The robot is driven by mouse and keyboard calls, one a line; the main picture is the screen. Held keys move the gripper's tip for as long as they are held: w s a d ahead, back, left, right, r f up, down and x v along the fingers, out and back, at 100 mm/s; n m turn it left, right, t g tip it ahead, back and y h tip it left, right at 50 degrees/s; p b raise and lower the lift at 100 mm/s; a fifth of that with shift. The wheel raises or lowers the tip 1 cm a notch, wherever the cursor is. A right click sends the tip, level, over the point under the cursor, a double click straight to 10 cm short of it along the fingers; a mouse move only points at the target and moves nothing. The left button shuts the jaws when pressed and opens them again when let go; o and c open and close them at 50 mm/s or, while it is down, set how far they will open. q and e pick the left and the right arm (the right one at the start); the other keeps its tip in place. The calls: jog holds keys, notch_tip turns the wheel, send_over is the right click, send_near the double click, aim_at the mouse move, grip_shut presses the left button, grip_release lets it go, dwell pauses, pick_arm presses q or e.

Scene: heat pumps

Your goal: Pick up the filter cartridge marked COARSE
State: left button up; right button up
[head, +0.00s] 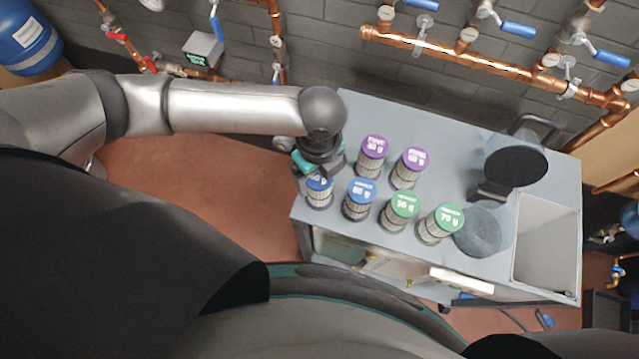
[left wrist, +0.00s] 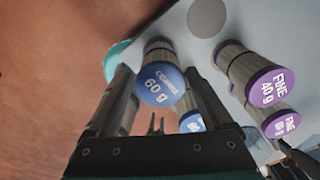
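In the left wrist view, a cartridge with a blue cap marked COARSE 60 g (left wrist: 162,85) shows between the two fingers of my left gripper (left wrist: 160,110). The fingers are apart; I cannot tell whether either touches it. In the head view my left gripper (head: 318,160) is over the left blue-capped cartridge (head: 320,190), partly hiding its cap. A second blue-capped cartridge (head: 361,197) stands just to its right; it is mostly hidden behind a finger in the left wrist view (left wrist: 191,122).
Two purple-capped cartridges (head: 374,150), marked FINE in the left wrist view (left wrist: 266,88), stand behind. Two green-capped ones (head: 404,208) stand to the right. The grey worktop (head: 455,130) also carries a black disc (head: 515,166) and an open bin (head: 546,240). Copper pipes (head: 480,62) line the wall.

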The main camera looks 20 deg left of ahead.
pick_arm(q)
grip_shut()
dwell(0.5)
